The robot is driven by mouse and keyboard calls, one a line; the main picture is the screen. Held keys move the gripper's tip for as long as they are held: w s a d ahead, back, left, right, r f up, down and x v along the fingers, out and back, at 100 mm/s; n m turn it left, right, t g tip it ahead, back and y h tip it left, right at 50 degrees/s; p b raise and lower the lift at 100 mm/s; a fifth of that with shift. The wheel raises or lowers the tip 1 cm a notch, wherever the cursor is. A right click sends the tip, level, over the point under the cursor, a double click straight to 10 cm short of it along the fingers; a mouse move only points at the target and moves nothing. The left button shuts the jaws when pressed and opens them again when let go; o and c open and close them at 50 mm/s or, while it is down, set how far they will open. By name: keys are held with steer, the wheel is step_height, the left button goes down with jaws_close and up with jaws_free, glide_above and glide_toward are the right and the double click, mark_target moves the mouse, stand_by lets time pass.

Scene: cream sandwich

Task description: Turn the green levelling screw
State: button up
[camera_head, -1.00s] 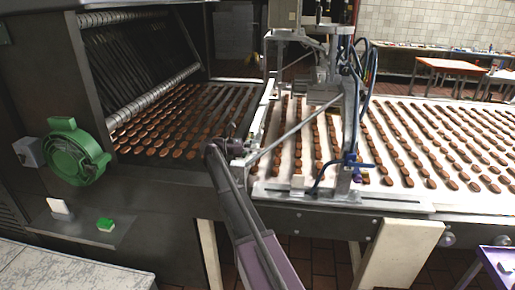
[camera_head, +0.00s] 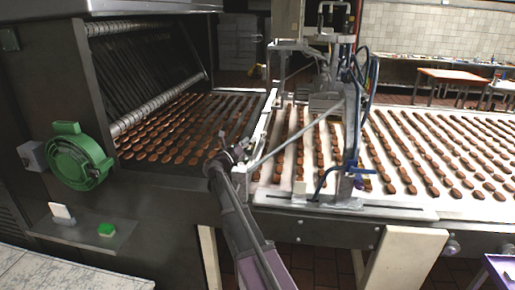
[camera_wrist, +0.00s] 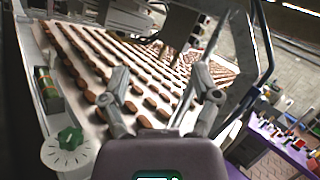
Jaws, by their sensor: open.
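A green knob (camera_wrist: 70,138), which looks like the levelling screw, sits on a round white disc at the lower left of the wrist view. I cannot make it out in the head view. My gripper (camera_wrist: 160,82) is open, its two grey fingers wide apart with nothing held between them. The knob lies to the left of the left finger, apart from it. In the head view my gripper (camera_head: 236,152) is at the front edge of the conveyor, near the left end of the white belt.
Rows of brown biscuits lie on the white belt (camera_head: 398,162). A metal frame with blue hoses (camera_head: 352,110) stands over it. A green motor (camera_head: 80,157) and a green button (camera_head: 106,230) are on the dark machine at left. A purple table (camera_wrist: 262,135) is at right.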

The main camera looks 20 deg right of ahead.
steer(key=w+a+f+n+t+y+b, duration=0.1)
steer(key=w+a+f+n+t+y, duration=0.1)
steer(key=a+n+t+y, duration=0.7)
steer(key=w+a+f+n+t+y+b, duration=0.1)
steer(key=a+f+n+t+y, duration=0.2)
steer(key=n, duration=0.9)
steer(key=s+a+f+n+g+y+b, duration=0.25)
steer(key=s+a+f+n+y, duration=0.35)
steer(key=a+f+n+y, duration=0.6)
steer(key=s+f+n+g+b, duration=0.1)
steer(key=s+f+n+g, duration=0.7)
steer(key=s, duration=0.4)
steer(key=s+d+f+n+g+h+b, duration=0.1)
steer(key=s+f+n+g, duration=0.1)
steer(key=s, duration=0.7)
steer(key=s+d+f+n+g+h+b, duration=0.1)
steer(key=s+f+n+g+h, duration=0.1)
steer(key=s+f+g, duration=0.3)
steer(key=s+g, duration=0.1)
steer(key=s, duration=0.2)
steer(key=shift+s+d+f, duration=0.15)
steer(key=shift+s+d, duration=0.2)
steer(key=shift+c, duration=0.2)
